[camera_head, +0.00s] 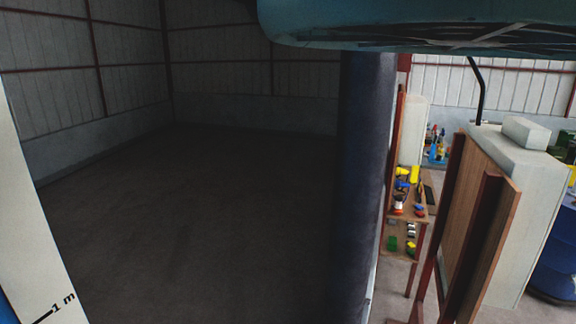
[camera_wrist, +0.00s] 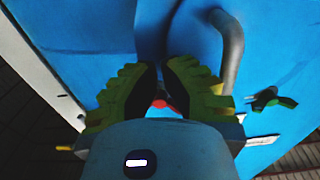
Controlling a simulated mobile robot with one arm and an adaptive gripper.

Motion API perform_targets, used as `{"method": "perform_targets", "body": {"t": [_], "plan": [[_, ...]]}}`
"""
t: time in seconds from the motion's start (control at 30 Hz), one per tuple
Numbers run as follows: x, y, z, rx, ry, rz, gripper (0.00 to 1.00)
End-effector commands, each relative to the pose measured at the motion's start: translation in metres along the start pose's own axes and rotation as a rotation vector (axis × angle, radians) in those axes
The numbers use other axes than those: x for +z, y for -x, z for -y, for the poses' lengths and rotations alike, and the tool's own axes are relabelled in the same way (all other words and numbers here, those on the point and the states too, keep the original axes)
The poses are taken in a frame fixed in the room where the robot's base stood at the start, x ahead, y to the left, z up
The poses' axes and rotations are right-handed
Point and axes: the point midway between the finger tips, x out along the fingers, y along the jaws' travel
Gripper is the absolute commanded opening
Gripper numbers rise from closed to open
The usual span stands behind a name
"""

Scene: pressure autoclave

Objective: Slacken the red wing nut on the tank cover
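In the wrist view my gripper (camera_wrist: 162,75) has two yellow-green ridged fingers with dark inner pads, over the blue tank cover (camera_wrist: 85,25). The fingertips are close together with a narrow gap. A small piece of the red wing nut (camera_wrist: 160,104) shows in the gap; the rest is hidden by the fingers and the gripper body. I cannot tell whether the pads touch it. A green wing nut (camera_wrist: 272,99) sits to the right, clear of my gripper. The head view shows neither my gripper nor the wing nuts.
A grey bent pipe or handle (camera_wrist: 231,50) stands close to the right finger. A pale marked strip (camera_wrist: 40,60) runs along the cover's left side. In the head view, shelves with small coloured items (camera_head: 408,205) and a pale cabinet (camera_head: 520,190) stand right; the dark floor (camera_head: 200,220) is clear.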

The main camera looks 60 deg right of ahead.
Motion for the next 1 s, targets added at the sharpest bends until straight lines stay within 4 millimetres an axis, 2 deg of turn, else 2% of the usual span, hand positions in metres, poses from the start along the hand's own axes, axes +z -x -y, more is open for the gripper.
{"method": "perform_targets", "body": {"t": [1.0], "plan": [[-0.0067, -0.0018, -0.0030, 0.005, 0.000, 0.001, 0.00]]}}
